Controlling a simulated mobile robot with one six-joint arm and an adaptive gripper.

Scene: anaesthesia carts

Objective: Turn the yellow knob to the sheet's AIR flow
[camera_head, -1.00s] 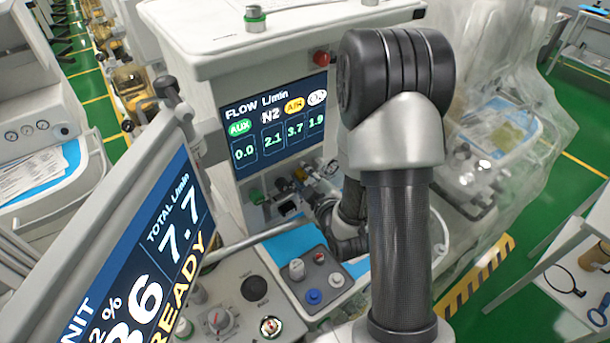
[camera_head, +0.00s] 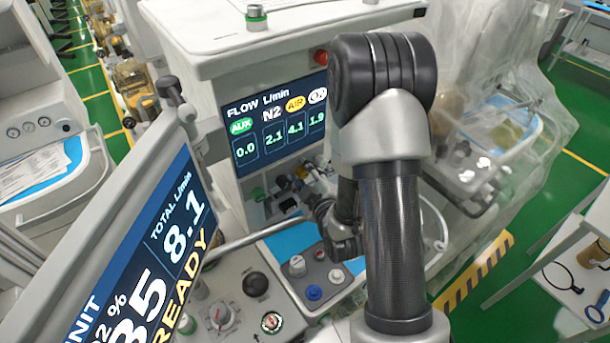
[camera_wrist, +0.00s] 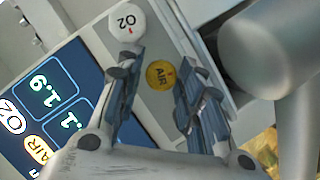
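The yellow AIR knob (camera_wrist: 160,75) lies between the two fingers of my gripper (camera_wrist: 158,66) in the wrist view. The fingers are on either side of it; whether both pads press on it is unclear. The flow screen (camera_head: 279,125) reads AUX 0.0, N2 2.1, AIR 4.1 and O2 1.9. It also shows, tilted, in the wrist view (camera_wrist: 75,60). I cannot identify the flow sheet in these frames.
The white O2 knob (camera_wrist: 127,22) is close beside the left finger in the wrist view. A large grey cylinder (camera_wrist: 262,45) is at the right. In the head view, a tilted monitor (camera_head: 150,255) reads TOTAL 8.1. A plastic-covered cart (camera_head: 500,110) stands at the right.

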